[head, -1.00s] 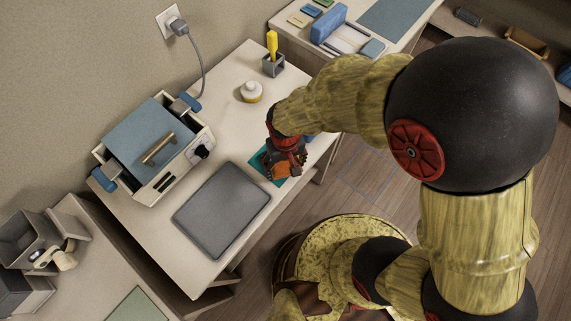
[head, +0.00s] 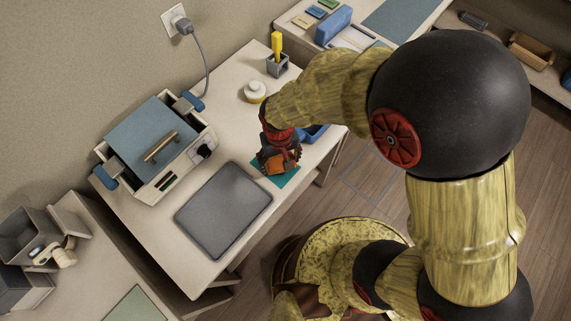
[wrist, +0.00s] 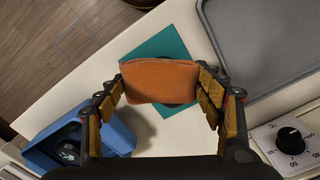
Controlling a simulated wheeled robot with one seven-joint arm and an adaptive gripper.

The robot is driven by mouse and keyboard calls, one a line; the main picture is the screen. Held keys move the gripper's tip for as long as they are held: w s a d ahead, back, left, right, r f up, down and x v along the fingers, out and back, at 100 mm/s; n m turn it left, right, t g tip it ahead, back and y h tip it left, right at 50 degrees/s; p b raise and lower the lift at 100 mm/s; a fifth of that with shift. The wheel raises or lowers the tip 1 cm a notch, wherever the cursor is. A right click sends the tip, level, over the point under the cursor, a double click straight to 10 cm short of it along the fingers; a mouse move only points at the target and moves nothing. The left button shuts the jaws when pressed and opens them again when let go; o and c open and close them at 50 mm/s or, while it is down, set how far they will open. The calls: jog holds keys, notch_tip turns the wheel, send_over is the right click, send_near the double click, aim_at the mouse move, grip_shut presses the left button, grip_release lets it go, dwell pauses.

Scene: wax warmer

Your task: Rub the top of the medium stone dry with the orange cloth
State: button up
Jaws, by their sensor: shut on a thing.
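The orange cloth (wrist: 160,82) is a folded pad between the fingers of my gripper (wrist: 162,84). The gripper is shut on it. In the head view my gripper (head: 279,160) holds the cloth (head: 283,167) low over a teal mat (head: 288,181) on the pale table. The mat (wrist: 163,44) shows around the cloth in the wrist view. A dark edge, perhaps of a stone, shows just under the cloth. The medium stone cannot be made out clearly, and whether the cloth touches it is hidden.
A blue bin (wrist: 115,138) with dark contents stands beside the mat. A grey tray (head: 222,210) lies on the other side.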

jog(key=shift+w+a, duration=0.8)
jog(key=shift+a, duration=0.1)
jog(key=shift+a, duration=0.1)
jog(key=shift+w+a, duration=1.8)
jog(key=shift+a, duration=0.2)
jog(key=shift+s, duration=0.1)
jog(key=shift+s+d, duration=0.9)
jog(key=shift+d, duration=0.2)
jog(key=shift+s+d, duration=0.85)
jog(key=shift+d, duration=0.2)
jog(key=shift+s+d+p, duration=0.7)
jog(key=shift+s+d, duration=1.1)
jog(key=shift+d, duration=0.25)
